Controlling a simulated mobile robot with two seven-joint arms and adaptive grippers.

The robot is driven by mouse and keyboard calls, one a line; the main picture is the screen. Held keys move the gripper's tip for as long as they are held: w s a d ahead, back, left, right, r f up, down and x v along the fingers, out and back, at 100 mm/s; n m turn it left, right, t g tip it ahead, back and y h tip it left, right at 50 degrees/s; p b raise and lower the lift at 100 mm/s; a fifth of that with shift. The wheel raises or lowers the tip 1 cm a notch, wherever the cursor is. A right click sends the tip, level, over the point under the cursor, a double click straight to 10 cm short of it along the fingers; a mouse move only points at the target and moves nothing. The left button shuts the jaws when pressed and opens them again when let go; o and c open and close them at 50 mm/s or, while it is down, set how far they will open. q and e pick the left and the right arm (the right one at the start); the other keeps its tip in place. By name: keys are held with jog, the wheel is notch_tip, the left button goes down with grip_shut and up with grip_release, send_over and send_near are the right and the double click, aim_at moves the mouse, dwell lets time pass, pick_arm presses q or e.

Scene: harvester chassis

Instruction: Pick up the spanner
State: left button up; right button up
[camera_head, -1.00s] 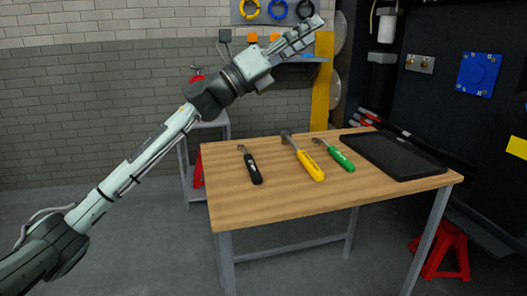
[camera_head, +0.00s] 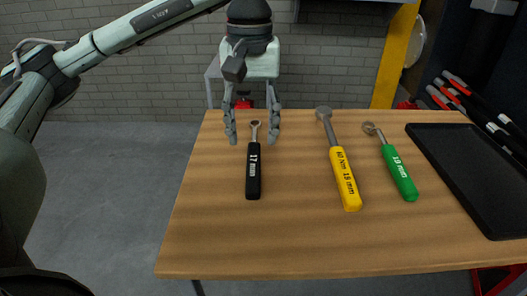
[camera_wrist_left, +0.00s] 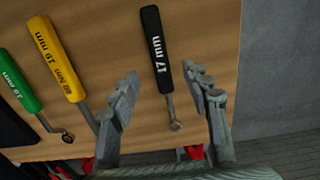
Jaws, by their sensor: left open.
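A spanner with a black handle marked 17 mm (camera_head: 254,172) lies on the wooden table, its ring end pointing away from me. It also shows in the left wrist view (camera_wrist_left: 156,50). In the left wrist view (camera_wrist_left: 172,88) the black spanner shows between the two fingers. My right gripper is not in view.
The wooden table (camera_head: 290,240) has clear room in front of the tools. A black tray (camera_head: 478,180) sits at its right side. Red-tipped rods (camera_head: 455,85) lie behind the tray, and a brick wall stands at the back.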

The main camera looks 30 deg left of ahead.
aim_at(253, 163)
pick_arm(q)
notch_tip(253, 163, down, 7)
jog(key=shift+s+d+f, duration=0.1)
jog(key=shift+s, duration=0.05)
jog(key=shift+c, duration=0.4)
grip_shut()
